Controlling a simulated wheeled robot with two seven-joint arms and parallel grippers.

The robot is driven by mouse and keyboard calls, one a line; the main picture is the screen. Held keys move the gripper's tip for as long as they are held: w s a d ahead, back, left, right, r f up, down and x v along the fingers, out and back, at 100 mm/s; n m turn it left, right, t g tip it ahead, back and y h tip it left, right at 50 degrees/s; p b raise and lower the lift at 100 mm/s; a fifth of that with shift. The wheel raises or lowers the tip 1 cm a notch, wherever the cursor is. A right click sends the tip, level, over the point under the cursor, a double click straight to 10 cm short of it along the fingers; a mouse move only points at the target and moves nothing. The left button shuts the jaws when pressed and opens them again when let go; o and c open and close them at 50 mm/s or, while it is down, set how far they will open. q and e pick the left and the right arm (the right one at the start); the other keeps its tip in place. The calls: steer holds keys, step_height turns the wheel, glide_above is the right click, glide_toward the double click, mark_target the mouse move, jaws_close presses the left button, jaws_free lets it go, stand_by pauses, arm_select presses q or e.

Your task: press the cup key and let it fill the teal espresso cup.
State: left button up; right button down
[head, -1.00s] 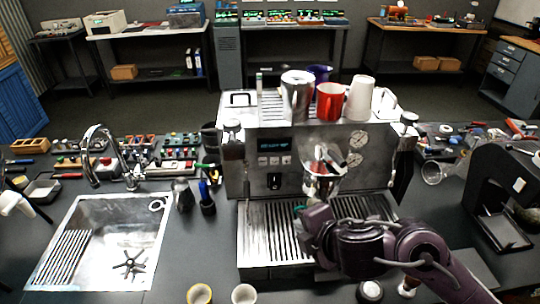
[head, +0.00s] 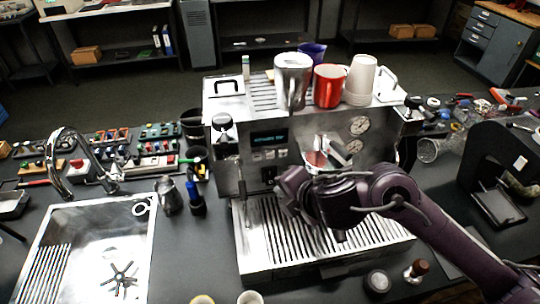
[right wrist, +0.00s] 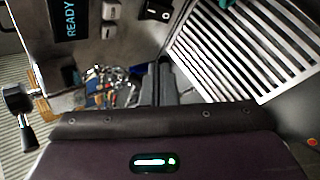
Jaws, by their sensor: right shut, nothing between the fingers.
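The espresso machine (head: 232,160) stands at the centre of the counter. Its lit display (head: 268,139) reads READY in the right wrist view (right wrist: 67,18). Pale square keys (right wrist: 109,20) sit beside the display in that view. My right gripper (head: 282,184) is shut and empty in front of the machine's front panel, below the keys; its fingertips (right wrist: 159,72) appear apart from the keys in the wrist view. A teal bit, likely the espresso cup (right wrist: 227,3), shows at the wrist view's top edge by the slatted drip tray (right wrist: 245,45). My right arm hides the cup in the head view. My left gripper is not in view.
A steel pitcher (head: 293,80), a red mug (head: 328,86) and white cups (head: 361,78) stand on the machine. A sink with a tap (head: 62,165) lies to the left. A black grinder-like stand (head: 480,150) is at the right.

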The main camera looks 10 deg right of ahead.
mark_target(270, 155)
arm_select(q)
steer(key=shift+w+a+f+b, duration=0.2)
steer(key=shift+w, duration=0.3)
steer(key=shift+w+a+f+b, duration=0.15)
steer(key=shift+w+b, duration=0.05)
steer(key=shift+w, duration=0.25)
arm_select(e)
steer(key=w, duration=0.8)
steer(key=shift+w, duration=0.1)
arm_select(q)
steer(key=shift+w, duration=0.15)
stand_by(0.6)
arm_select(e)
steer(key=shift+w, duration=0.15)
steer(key=shift+w, duration=0.25)
